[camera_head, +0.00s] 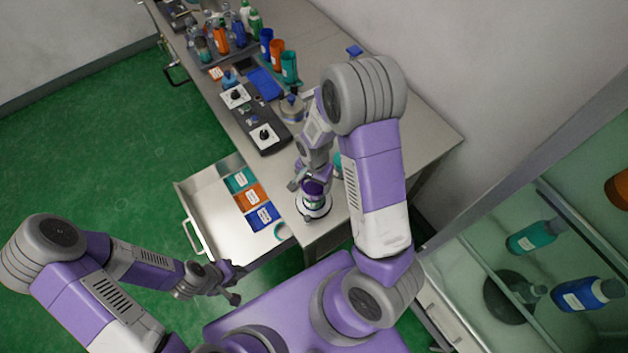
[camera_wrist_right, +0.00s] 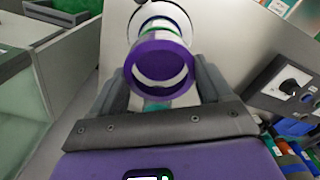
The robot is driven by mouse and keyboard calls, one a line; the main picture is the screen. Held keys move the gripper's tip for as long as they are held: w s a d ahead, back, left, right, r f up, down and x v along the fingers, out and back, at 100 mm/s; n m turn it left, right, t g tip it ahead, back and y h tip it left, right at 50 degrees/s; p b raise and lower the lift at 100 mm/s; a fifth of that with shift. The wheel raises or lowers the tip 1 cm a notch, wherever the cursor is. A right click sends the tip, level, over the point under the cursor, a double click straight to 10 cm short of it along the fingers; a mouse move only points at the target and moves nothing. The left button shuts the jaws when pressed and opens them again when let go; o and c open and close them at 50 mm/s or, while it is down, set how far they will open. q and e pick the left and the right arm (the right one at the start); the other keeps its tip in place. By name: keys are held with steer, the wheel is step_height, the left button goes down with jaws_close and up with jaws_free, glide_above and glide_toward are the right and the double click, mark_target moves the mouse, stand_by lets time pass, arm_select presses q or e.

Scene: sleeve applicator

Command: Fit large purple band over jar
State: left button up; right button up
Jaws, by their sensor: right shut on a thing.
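The large purple band (camera_wrist_right: 162,66) is an open ring held between the fingers of my right gripper (camera_wrist_right: 160,88). In the head view, the purple band (camera_head: 313,187) is at the top of the jar (camera_head: 316,203), which stands upright on a round white base near the table's front corner. In the wrist view, the jar (camera_wrist_right: 160,24) shows white, purple and green beyond the band. I cannot tell whether the band is around the jar's top or just above it. My right gripper (camera_head: 307,184) is shut on the band. My left gripper (camera_head: 236,283) is open and empty, away from the table.
A dark device with white dial plates (camera_head: 264,136) lies on the table behind. Bottles crowd the far end. A glass-shelved cabinet (camera_head: 520,270) stands at right.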

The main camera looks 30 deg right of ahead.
steer(key=shift+f, duration=0.15)
stand_by(0.3)
steer(key=shift+f+b, duration=1.2)
steer(key=shift+f, duration=0.1)
steer(key=o, duration=0.9)
steer(key=shift+r, duration=0.2)
step_height(320, 180, up, 11)
steer(key=p, duration=0.9)
steer(key=shift+f, duration=0.15)
